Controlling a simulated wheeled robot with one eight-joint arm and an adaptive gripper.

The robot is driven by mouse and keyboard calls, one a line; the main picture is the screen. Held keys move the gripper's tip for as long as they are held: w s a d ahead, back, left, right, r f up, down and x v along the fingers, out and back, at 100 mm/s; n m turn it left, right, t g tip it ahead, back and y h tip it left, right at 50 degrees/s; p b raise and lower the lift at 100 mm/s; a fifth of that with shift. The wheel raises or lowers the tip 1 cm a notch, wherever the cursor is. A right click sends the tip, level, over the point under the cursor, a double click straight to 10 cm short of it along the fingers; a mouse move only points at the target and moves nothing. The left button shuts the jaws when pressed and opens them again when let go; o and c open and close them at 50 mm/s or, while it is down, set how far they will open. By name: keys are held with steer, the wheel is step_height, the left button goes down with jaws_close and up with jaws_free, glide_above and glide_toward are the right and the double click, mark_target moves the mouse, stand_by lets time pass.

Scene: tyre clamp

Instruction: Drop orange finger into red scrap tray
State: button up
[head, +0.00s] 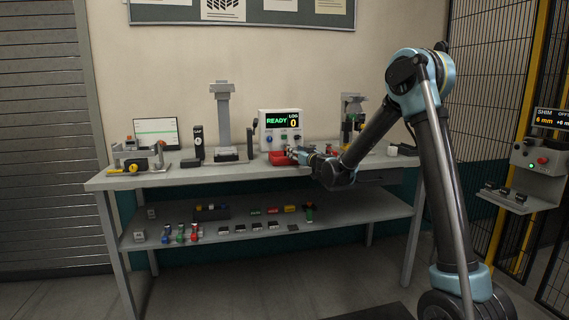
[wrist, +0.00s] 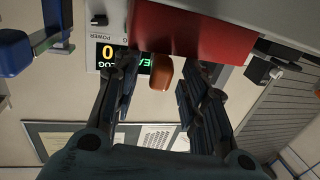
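The red scrap tray (head: 279,160) sits on the workbench in front of the READY display, and its red side (wrist: 205,35) fills the top of the wrist view, which is upside down. My gripper (head: 296,153) is at the tray's right side. In the wrist view my gripper (wrist: 160,88) has its two dark fingers apart. The orange finger (wrist: 162,76) shows between them, overlapping the tray's edge, with a visible gap to the left finger and close to the right one. I cannot tell whether it rests in the tray. I cannot make it out in the head view.
The display box (head: 281,126) reads READY and LOG 0, right behind the tray. A grey column fixture (head: 224,120) stands to the left and another fixture (head: 351,115) to the right. The lower shelf (head: 270,225) holds several small coloured parts.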

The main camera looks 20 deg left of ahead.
steer(key=v, duration=1.2)
steer(key=s+d+g+h, duration=0.1)
steer(key=s+d+g, duration=0.3)
steer(key=s+d, duration=0.85)
steer(key=s+d+f+m+g+h, duration=0.2)
steer(key=s+d+f, duration=0.4)
steer(key=s+d, duration=0.3)
steer(key=s+d+f+m+g+h, duration=0.2)
steer(key=s+d+f+h, duration=0.3)
steer(key=s+d, duration=0.5)
steer(key=s+d+f+m+g+h, duration=0.2)
steer(key=s+d+f+m+h, duration=0.2)
steer(key=d, duration=1)
steer(key=s+f, duration=0.3)
steer(key=s, duration=0.2)
steer(key=shift+s+d+f+m+g+h, duration=0.25)
steer(key=shift+m+g+h, duration=0.05)
steer(key=shift+g, duration=0.1)
